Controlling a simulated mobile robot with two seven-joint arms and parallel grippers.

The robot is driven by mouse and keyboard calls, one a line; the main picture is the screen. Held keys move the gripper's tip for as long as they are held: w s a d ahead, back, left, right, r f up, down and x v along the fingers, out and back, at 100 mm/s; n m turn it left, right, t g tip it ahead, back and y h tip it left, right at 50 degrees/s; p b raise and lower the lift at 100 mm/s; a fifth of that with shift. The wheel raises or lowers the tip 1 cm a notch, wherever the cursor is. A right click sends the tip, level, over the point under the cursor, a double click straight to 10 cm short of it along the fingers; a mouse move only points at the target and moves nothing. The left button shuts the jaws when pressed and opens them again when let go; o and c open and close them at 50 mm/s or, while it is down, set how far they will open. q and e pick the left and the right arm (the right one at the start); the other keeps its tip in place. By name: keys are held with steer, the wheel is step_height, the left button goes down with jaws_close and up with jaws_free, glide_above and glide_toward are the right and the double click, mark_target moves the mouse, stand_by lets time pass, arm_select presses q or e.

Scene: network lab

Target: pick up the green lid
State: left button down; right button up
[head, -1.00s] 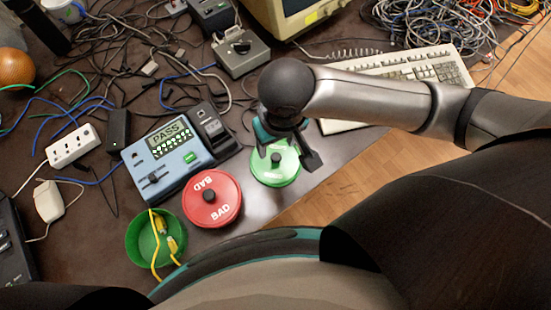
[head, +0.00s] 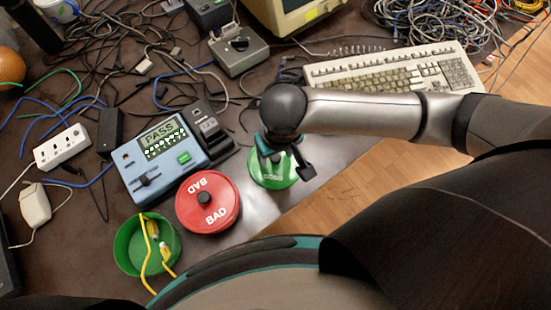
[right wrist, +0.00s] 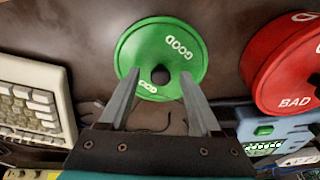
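The green lid (head: 272,178), marked GOOD, lies near the table's front edge, right of the red lid. In the right wrist view the green lid (right wrist: 150,45) shows a black knob (right wrist: 160,75) at its middle. My right gripper (head: 284,160) is over the green lid and partly hides it in the head view. In the right wrist view the right gripper (right wrist: 159,74) is open, with one finger on each side of the knob and a gap to each. Whether the fingertips are down at knob height is unclear. My left gripper is not in view.
A red lid (head: 208,213) marked BAD sits close left of the green lid. A green bowl (head: 125,250) holds a yellow cable. A blue tester (head: 160,165) reading PASS stands behind the red lid. A keyboard (head: 400,75) lies behind my right arm. Loose cables cover the back.

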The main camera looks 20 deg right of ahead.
jaws_close()
stand_by(0.3)
steer(key=shift+r, duration=0.1)
